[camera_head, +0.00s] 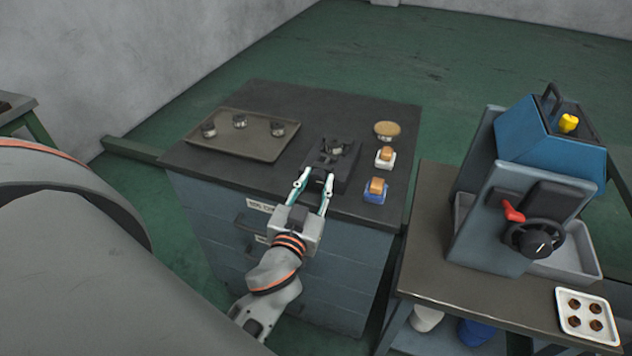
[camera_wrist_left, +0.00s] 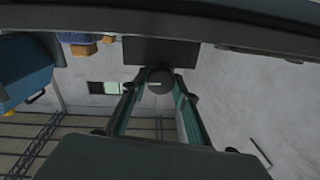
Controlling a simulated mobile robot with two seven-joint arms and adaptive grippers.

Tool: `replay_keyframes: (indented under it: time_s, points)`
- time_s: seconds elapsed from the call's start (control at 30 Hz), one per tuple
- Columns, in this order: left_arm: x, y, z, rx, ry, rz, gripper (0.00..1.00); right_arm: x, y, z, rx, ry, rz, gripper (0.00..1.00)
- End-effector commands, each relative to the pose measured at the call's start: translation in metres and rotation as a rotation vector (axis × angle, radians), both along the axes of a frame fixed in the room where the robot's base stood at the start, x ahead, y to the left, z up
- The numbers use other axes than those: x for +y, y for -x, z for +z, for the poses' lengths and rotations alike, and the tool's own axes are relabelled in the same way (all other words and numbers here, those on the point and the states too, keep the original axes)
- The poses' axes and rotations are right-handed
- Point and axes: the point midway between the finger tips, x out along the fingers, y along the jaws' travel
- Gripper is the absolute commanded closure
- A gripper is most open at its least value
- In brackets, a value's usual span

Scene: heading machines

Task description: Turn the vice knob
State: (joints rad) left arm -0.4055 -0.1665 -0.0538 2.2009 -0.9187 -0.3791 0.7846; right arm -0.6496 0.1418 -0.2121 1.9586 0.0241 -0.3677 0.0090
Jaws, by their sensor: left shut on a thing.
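A small dark vice (camera_head: 332,160) sits on the dark top of a blue drawer cabinet, near its front edge. My left gripper (camera_head: 314,176) reaches up to the front of the vice, and its two teal-edged fingers are shut on the vice knob. In the left wrist view the round dark knob (camera_wrist_left: 160,80) shows between the fingers (camera_wrist_left: 158,95), with the dark vice body (camera_wrist_left: 160,50) behind it. The fingertips partly hide the knob in the head view. My right gripper is in neither view.
A tray (camera_head: 248,150) with several metal parts lies left of the vice on the cabinet (camera_head: 330,250). A round brush (camera_head: 387,129) and two blocks, one white-based (camera_head: 385,157) and one blue-based (camera_head: 375,191), stand to the right. A blue machine (camera_head: 550,145) stands on the right bench.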

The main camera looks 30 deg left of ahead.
Motion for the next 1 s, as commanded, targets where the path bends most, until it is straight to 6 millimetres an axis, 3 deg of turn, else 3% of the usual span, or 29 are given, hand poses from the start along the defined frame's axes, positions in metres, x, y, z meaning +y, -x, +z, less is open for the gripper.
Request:
replay_keyframes:
  time_s: [0.37,1.0]
  points:
    - [0.001,-0.0002,0.0003,0.048,-0.21,0.002,0.93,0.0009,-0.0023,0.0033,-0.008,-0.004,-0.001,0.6]
    - [0.0007,-0.0005,0.0003,0.189,-0.801,0.002,0.93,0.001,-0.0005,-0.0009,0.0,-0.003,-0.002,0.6]
